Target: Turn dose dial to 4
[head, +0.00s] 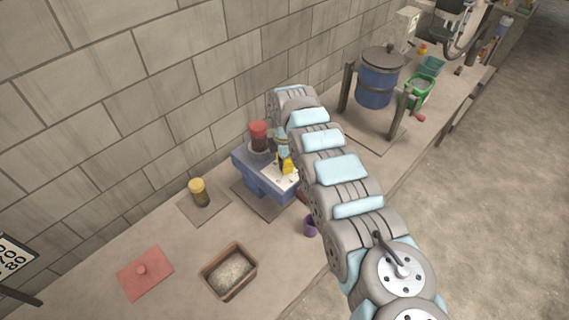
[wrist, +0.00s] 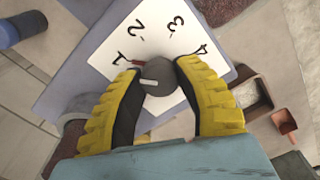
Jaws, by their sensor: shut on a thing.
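The dose dial (wrist: 160,92) is a dark grey round knob with a short white mark, on a white plate (wrist: 104,60) numbered 1 to 4. In the wrist view a thin reddish pointer shows at the knob's upper left, toward the 1; the 4 lies at the upper right. My gripper (wrist: 160,74) is shut on the knob, one yellow ribbed finger on each side. In the head view the plate (head: 273,175) lies on the blue dispenser (head: 252,176), which carries a red container (head: 258,135). My gripper (head: 285,164) hides the knob there.
A blue drum on legs (head: 377,85) and green bucket (head: 420,92) are farther back. The block wall runs behind.

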